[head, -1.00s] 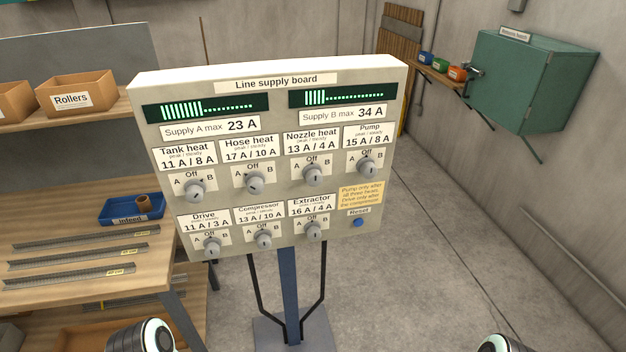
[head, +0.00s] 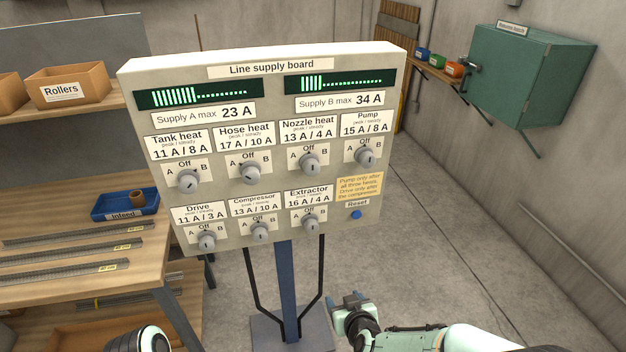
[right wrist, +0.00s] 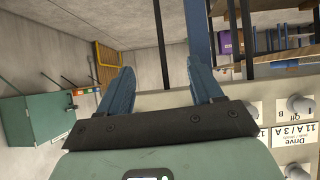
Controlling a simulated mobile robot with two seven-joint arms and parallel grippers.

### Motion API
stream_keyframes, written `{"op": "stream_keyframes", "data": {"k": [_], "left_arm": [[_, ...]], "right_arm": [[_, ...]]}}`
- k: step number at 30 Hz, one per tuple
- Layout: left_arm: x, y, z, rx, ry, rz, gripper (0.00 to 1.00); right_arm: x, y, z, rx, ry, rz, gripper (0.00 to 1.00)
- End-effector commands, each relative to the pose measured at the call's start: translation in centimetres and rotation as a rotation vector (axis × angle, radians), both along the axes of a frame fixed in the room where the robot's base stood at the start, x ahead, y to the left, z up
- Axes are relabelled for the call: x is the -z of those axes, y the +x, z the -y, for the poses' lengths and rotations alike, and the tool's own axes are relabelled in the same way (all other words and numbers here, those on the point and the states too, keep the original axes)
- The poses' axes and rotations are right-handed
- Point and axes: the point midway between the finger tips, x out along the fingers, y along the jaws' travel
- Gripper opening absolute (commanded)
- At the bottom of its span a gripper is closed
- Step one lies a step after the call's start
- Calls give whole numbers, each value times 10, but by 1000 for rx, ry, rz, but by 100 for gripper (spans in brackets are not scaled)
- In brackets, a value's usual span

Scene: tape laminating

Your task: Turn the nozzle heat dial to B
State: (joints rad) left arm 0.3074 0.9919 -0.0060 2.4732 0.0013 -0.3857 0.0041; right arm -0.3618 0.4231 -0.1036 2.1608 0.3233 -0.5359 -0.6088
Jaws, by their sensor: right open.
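The nozzle heat dial (head: 309,164) is a grey knob in the upper row of the line supply board (head: 390,120), third from the left. Its plate reads A, Off and B; its exact pointer direction is too small to tell. My right gripper (head: 348,300) is below and to the right of the board, apart from the dial. In the right wrist view its two blue fingers (right wrist: 160,85) are spread with nothing between them. That view shows the Drive label (right wrist: 284,137) but no nozzle dial. My left gripper is not in view.
Neighbouring dials are hose heat (head: 250,173) and pump (head: 364,156). The extractor dial (head: 310,222) is below. The board stands on a blue post (head: 289,280). A shelf bench (head: 60,205) is at left, a green cabinet (head: 515,80) at right. Floor right of the board is clear.

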Motion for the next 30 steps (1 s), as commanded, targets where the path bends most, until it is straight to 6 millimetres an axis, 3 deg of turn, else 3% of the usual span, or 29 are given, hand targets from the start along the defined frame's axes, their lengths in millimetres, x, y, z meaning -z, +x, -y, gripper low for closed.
{"op": "stream_keyframes", "data": {"k": [1, 3, 6, 10, 13, 17, 30], "left_arm": [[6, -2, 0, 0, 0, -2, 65], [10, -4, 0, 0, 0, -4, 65], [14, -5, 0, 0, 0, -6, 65], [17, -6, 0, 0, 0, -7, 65], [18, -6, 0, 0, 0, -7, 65], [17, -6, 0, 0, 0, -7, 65], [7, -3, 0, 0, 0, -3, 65]], "right_arm": [[-58, 14, -18, -26, 2, 137, 65], [-126, 22, -33, -43, 3, 285, 65], [-206, 19, -45, -51, 14, 445, 65], [-269, 10, -48, -47, 29, 565, 65], [-288, 7, -49, -43, 34, 601, 65], [-292, 16, -51, -42, 33, 608, 65], [-290, 100, -73, -42, 31, 605, 65]]}}
